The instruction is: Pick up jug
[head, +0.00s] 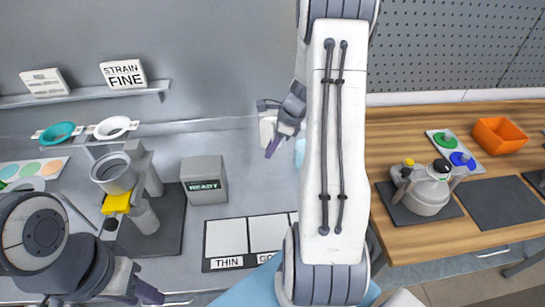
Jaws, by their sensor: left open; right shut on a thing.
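My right gripper (276,143) is at the middle of the head view, in front of the grey back wall, with a purple fingertip pointing down. It is shut on a pale blue thing (299,152), which seems to be the jug. Only a narrow strip of it shows; my own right arm hides the rest, so its shape and the grip point cannot be seen. My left gripper (142,288) is at the bottom left, open and empty, below the grey cup stand and away from the jug.
A grey cup stand (115,176) with a yellow part is on a dark mat at left. Beside it is a grey READY box (204,180). White labelled pads (226,238) lie in front. A grey vessel (428,190) and orange bin (499,135) stand on the wooden bench at right.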

